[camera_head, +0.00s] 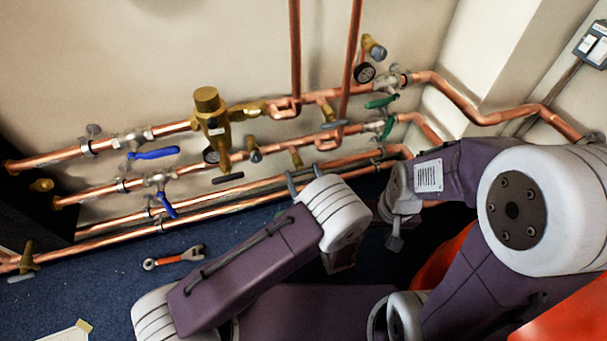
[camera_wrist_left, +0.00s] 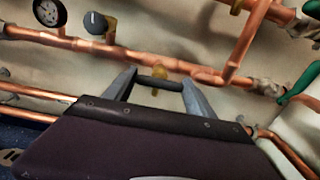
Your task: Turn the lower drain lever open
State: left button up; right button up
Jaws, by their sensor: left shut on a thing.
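The lower drain valve has a small brass body (camera_head: 296,157) under the second copper pipe in the head view. The brass also shows in the left wrist view (camera_wrist_left: 158,72). My left gripper (camera_head: 304,174) reaches up to it from below. In the left wrist view its two grey fingers (camera_wrist_left: 160,84) are shut on the ends of the dark drain lever (camera_wrist_left: 160,84), which lies crosswise between them. In the head view the lever is hard to make out between the fingers. My right gripper (camera_head: 396,238) hangs low beside the pipes, away from the lever; its jaws are unclear.
Blue levers (camera_head: 153,153) are on the left pipes and green levers (camera_head: 381,102) on the right. A brass valve body (camera_head: 209,115) and another drain lever (camera_head: 335,125) stand near. A wrench (camera_head: 174,258) lies on the blue floor. A wall corner limits the right side.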

pick_arm(q)
jog(key=shift+n, duration=0.3)
jog(key=shift+c, duration=0.5)
jog(key=n+p, duration=0.1)
jog(key=n, duration=0.1)
jog(key=shift+n, duration=0.3)
jog(key=n+p, duration=0.1)
jog(key=n, duration=0.4)
jog(key=shift+a+p, duration=0.1)
jog(key=shift+p, duration=0.25)
jog(key=n+p, duration=0.1)
jog(key=n, duration=0.4)
jog(key=shift+f, duration=0.1)
jog(key=shift+s+f+n+p, duration=0.1)
jog(key=shift+n+p, duration=0.25)
jog(key=shift+n, duration=1.95)
jog(key=o, duration=1.4)
